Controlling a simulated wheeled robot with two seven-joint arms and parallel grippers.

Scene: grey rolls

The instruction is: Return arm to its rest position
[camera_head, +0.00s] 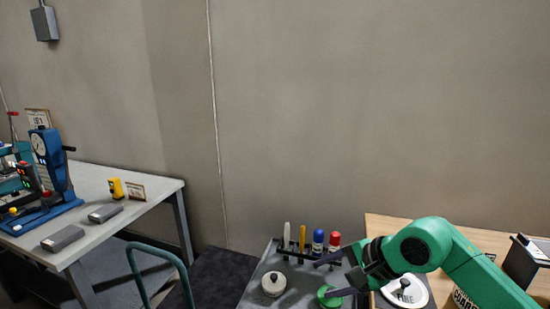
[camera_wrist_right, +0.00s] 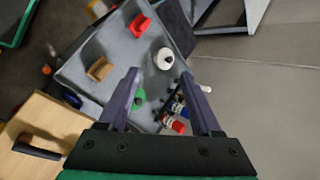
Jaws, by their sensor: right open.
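My right arm comes in from the right in the head view, green with a dark wrist. Its right gripper (camera_head: 322,279) is open and reaches left over the grey tray (camera_head: 254,297). In the right wrist view the two fingers of the gripper (camera_wrist_right: 160,73) are spread apart, with nothing held between them. A green round piece (camera_head: 328,297) lies by the lower finger; it also shows beside the left finger in the wrist view (camera_wrist_right: 139,97). I cannot tell whether they touch. My left gripper is in no view.
The tray holds a white round piece (camera_head: 273,285), a red block (camera_wrist_right: 139,25), a tan block (camera_wrist_right: 100,69) and a row of upright markers (camera_head: 318,240). A wooden table (camera_head: 385,226) with a white disc (camera_head: 408,291) lies under my arm. A grey workbench (camera_head: 145,207) stands left.

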